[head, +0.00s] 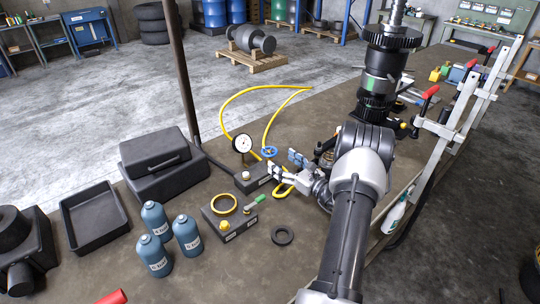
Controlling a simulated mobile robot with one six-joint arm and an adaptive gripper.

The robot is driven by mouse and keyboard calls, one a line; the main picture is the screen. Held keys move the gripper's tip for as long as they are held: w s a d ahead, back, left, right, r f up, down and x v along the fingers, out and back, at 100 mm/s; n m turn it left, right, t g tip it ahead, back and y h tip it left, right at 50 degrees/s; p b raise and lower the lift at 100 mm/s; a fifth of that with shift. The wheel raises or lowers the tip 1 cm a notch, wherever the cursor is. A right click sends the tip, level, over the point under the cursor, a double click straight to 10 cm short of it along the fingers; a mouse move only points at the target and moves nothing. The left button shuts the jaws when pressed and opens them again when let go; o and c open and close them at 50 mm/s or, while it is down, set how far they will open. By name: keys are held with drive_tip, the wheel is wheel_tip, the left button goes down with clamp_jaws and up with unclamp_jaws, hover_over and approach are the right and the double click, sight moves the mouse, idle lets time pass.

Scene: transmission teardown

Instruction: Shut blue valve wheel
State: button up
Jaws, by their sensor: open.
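The blue valve wheel (270,152) is a small ring near the middle of the bench, beside the round white gauge (243,143) and the yellow hose. My gripper (283,163) is open, just below and right of the wheel in the picture. Its fingers point left toward the gauge block (252,178). I see no clear contact between the fingers and the wheel, and their exact gap in depth cannot be told. My arm comes in from the lower right and hides part of the bench behind it.
A yellow hose (224,112) loops behind the gauge. A dark post (182,80) stands left of it. Blue bottles (187,235), a black tray (94,215) and a black case (160,165) are at left. A gear shaft (382,75) stands upright behind my arm.

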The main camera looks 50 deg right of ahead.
sight(270, 153)
drive_tip(key=w, duration=0.7)
drive_tip(key=shift+d+b, duration=0.25)
drive_tip(key=shift+b, duration=0.1)
drive_tip(key=shift+c, duration=0.5)
drive_tip(key=c, duration=1)
drive_tip(key=shift+a+m+g+h+b, duration=0.1)
drive_tip(key=shift+m+g+h+b, duration=0.2)
drive_tip(key=shift+m+h, duration=1.25)
drive_tip(key=shift+h, duration=0.75)
